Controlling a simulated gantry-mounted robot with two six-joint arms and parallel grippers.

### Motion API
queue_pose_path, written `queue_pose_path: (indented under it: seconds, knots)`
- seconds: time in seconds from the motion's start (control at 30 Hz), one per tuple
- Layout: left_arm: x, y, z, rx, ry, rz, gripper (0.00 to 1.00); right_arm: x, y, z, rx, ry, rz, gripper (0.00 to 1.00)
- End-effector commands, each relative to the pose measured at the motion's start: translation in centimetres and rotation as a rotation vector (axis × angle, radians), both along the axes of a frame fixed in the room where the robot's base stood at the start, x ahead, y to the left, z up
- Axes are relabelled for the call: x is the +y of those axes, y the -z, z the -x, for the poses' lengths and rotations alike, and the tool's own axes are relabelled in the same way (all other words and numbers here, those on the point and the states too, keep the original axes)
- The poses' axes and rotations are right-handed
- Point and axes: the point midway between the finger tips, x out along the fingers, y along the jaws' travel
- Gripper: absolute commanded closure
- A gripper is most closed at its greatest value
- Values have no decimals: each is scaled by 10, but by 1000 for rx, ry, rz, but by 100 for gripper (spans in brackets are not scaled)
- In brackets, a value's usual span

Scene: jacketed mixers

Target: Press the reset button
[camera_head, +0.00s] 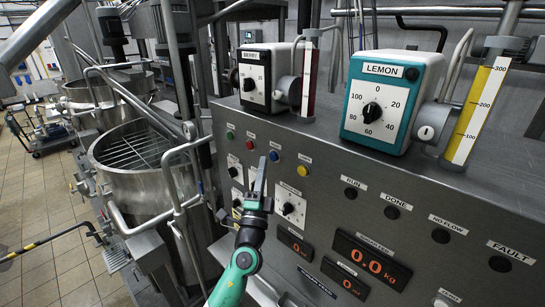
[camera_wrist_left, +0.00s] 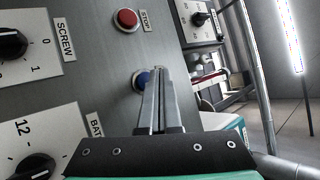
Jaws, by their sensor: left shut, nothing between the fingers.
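The panel has a row of small round buttons. The blue button (camera_head: 273,155) sits between the red button (camera_head: 250,144) and the yellow button (camera_head: 302,170); its label is too small to read, so I cannot confirm it is the reset button. My left gripper (camera_head: 262,163) is shut and empty, its fingertips just beside the blue button. In the left wrist view the fingertips (camera_wrist_left: 157,72) partly cover the blue button (camera_wrist_left: 139,80). I cannot tell whether they touch it. The red button (camera_wrist_left: 127,19) there is labelled STOP. My right gripper is not in view.
A green button (camera_head: 229,135) heads the row. Dials, including the white-plated dial (camera_head: 289,208), lie below the row near my left arm. The LEMON box (camera_head: 389,98) and a dark-faced box (camera_head: 264,78) stand on the ledge above. Steel mixers (camera_head: 139,150) and pipes stand left.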

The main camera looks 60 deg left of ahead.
Motion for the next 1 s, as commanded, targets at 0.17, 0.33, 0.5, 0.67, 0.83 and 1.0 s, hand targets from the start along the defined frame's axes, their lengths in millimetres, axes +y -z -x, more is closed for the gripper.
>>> queue_pose_path:
  seconds: [0.17,0.33,0.5,0.67,0.83,1.0]
  knots:
    - [-5,-3,18,-1,0,1,100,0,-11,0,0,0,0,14]
    - [-9,-2,34,0,-1,1,100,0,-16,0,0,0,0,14]
    - [-12,-1,41,-1,1,1,100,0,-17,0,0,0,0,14]
    - [-12,-1,41,-1,1,1,100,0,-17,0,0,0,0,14]
    - [-12,-1,41,-1,1,1,100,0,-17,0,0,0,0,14]
    - [-12,-1,41,-1,1,1,100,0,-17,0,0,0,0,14]
